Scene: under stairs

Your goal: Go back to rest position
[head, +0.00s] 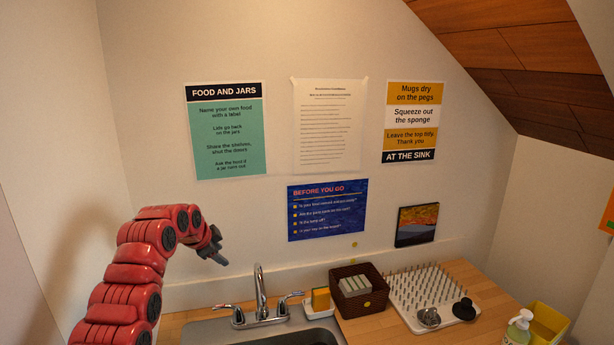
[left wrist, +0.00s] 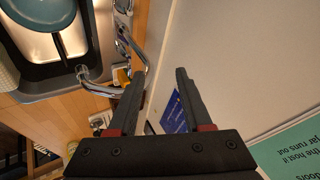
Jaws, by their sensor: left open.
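My left arm comes in from the left in the head view, red and bent over at the top. My left gripper (head: 218,248) is raised in front of the wall, above and to the left of the faucet (head: 261,295). In the left wrist view its two dark fingers (left wrist: 160,78) are apart with nothing between them. The blue poster (left wrist: 174,113) on the wall shows beyond the gap. My right gripper is in neither view.
The sink (head: 280,335) is below. On the wooden counter (head: 490,300) stand a sponge holder (head: 320,300), a brown basket (head: 360,290), a peg board (head: 425,290), a soap bottle (head: 519,328) and a yellow container (head: 548,325). The sloped wooden ceiling (head: 520,50) is at upper right.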

